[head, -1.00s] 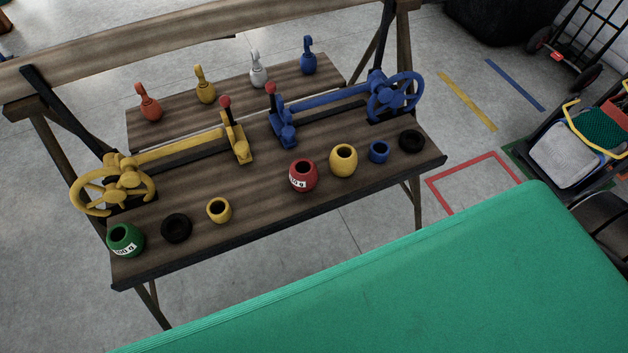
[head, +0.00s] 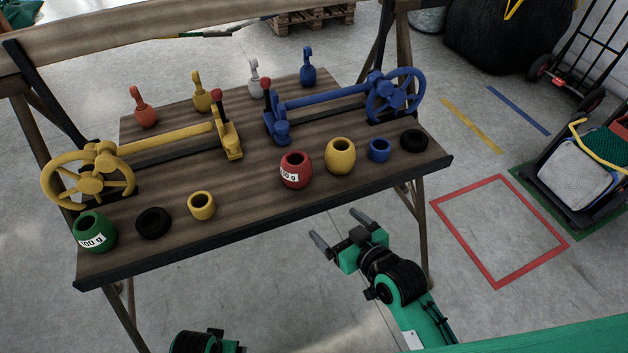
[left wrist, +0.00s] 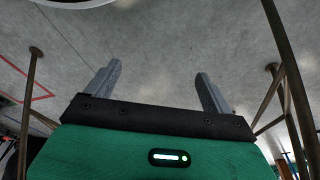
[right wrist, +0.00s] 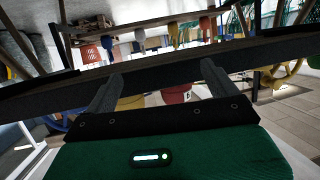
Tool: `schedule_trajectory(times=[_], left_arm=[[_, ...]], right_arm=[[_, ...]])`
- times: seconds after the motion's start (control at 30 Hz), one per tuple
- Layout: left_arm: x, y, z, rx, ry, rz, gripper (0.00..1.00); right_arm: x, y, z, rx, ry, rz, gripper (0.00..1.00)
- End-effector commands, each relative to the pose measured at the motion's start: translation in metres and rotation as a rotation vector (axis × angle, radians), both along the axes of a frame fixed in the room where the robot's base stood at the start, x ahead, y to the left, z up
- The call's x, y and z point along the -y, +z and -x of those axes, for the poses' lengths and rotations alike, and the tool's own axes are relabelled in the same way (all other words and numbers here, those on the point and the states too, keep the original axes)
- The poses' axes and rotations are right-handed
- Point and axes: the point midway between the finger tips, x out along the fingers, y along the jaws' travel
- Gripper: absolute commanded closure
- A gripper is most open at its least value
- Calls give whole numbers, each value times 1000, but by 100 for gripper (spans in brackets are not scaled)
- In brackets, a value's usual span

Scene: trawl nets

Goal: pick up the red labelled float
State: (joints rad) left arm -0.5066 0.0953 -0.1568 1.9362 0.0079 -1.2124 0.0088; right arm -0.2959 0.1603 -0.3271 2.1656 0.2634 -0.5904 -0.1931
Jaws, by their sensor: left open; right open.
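The red labelled float (head: 296,170) stands on the wooden bench (head: 250,205) near its front edge, with a white label on its front. In the right wrist view the red float (right wrist: 176,95) shows partly, between my fingers and beyond the dark bench edge. My right gripper (head: 338,228) is open and empty, in front of the bench and nearer me than the float; its fingers also show in the right wrist view (right wrist: 160,82). My left gripper (left wrist: 157,85) is open and empty over grey floor. In the head view only part of the left arm shows at the bottom.
A yellow float (head: 340,156) stands close right of the red one, then a blue ring (head: 379,149) and a black ring (head: 414,140). Left are a small yellow float (head: 202,206), another black ring (head: 153,222) and a green labelled float (head: 95,232). Yellow and blue winches stand behind.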

Motion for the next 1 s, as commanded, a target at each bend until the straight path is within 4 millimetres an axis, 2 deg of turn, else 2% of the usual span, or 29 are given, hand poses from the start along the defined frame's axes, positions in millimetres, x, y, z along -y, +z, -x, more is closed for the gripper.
schedule_trajectory(times=[0.03, 0.13, 0.3, 0.53, 0.8, 1.0], left_arm=[[0, 4, -1, 5, 1, 1, 14], [2, -8, 2, -8, 1, 3, 14], [4, -26, 6, -18, 0, 5, 14], [5, -38, 8, -24, 0, 7, 14], [5, -41, 8, -24, -1, 6, 14], [4, -42, 9, -24, -1, 6, 14]], right_arm=[[-2, 12, 3, 28, 11, -11, 10], [-14, 39, -6, 136, 31, -61, 10], [-24, 57, -17, 232, 39, -110, 10], [-33, 67, -30, 287, 39, -139, 10], [-58, 68, -74, 287, 40, -139, 10], [-70, 67, -94, 286, 39, -138, 10]])
